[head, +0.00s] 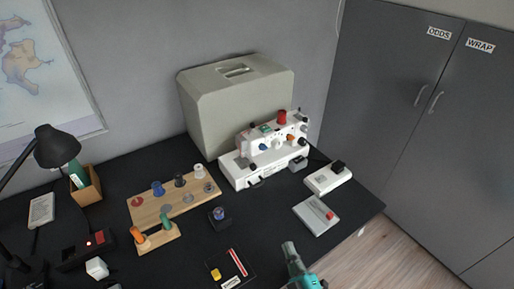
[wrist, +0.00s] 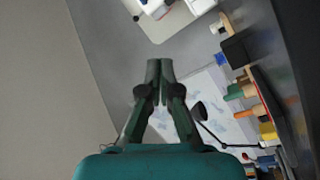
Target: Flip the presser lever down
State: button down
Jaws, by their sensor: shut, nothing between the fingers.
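A white sewing machine (head: 272,150) stands on the black desk in the head view, with a red knob (head: 282,117) on top and several coloured knobs on its front. The presser lever is too small for me to tell apart from the machine's other small parts. My gripper (head: 288,246) is at the desk's front edge, below and apart from the machine in the picture. In the wrist view my gripper (wrist: 160,66) is shut and empty, its fingertips together. Part of a white object (wrist: 152,8) shows beyond it at the top, cut off by the frame.
A large grey cover (head: 222,112) stands behind the machine. A foot pedal (head: 328,177) and a grey notebook (head: 316,215) lie on its right. A wooden spool rack (head: 148,211), a pincushion (head: 219,218) and a desk lamp (head: 58,148) are on the left. Grey cupboards (head: 400,120) stand at right.

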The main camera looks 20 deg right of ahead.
aim_at(252, 128)
jog(key=w+d+r+n+t+y, duration=0.1)
jog(key=w+r+n, duration=0.3)
jog(key=w, duration=0.7)
jog(key=w+r+n+t+y, duration=0.1)
jog(key=w+r+n, duration=0.3)
jog(key=w, duration=0.7)
jog(key=shift+w+d+r, duration=0.2)
jog(key=shift+d+r, duration=0.2)
jog(key=shift+r, duration=0.35)
jog(key=x, duration=1.4)
jog(key=shift+r, duration=0.1)
